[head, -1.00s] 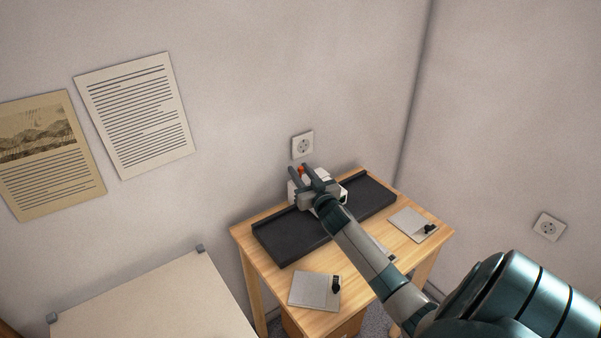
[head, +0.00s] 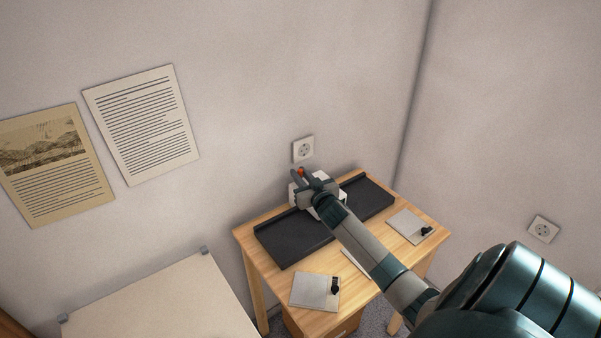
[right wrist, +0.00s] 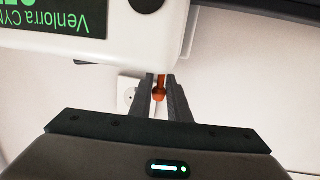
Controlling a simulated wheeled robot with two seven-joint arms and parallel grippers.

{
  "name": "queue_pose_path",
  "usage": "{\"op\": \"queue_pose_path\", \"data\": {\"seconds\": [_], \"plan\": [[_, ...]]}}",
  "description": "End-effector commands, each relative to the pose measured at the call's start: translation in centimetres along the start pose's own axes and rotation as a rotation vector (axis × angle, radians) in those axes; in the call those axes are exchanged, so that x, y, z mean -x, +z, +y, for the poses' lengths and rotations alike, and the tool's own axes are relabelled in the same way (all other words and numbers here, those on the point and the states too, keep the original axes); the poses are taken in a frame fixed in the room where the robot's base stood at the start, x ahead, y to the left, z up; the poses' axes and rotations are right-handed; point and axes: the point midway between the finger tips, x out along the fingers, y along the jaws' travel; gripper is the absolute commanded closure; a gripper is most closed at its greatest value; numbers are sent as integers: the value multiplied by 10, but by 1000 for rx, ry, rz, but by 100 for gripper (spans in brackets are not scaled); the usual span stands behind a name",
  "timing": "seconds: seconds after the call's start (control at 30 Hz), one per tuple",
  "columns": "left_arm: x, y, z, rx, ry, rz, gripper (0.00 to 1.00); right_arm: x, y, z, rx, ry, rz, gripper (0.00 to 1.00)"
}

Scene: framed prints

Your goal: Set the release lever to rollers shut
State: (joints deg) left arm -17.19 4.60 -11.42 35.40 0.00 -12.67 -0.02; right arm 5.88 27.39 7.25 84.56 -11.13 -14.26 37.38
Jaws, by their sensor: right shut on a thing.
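The release lever (right wrist: 159,90) is orange-red with a rounded end. In the right wrist view it sits between the fingers of my right gripper (right wrist: 160,92), which is shut on it. The lever is on the side of a white machine (right wrist: 128,42) with a dark label bearing green lettering, seen upside down. In the head view the orange lever tip (head: 301,171) shows by my right gripper (head: 303,176), and my gripper and arm hide much of the machine (head: 297,196). The rollers cannot be made out. My left gripper is not in view.
The machine stands over a long black tray (head: 290,243) on a wooden table (head: 262,268). Grey plates with black knobs lie at the front (head: 312,291) and right (head: 408,226). A wall socket (head: 303,149) is just behind. A pale table (head: 160,300) stands left.

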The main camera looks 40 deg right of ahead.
Motion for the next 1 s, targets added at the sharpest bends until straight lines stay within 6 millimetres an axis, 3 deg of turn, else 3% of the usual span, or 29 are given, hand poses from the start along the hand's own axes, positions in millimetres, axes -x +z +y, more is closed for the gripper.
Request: {"op": "queue_pose_path", "data": {"seconds": [0.13,0.17,0.23,0.67,1.0], "plan": [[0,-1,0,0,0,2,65,0,0,0,0,0,1,100],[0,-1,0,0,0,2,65,0,0,0,0,0,1,82],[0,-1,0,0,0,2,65,0,0,0,0,0,1,66],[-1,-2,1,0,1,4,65,2,0,0,0,0,1,66],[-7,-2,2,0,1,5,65,34,2,0,-1,-1,1,66]]}}
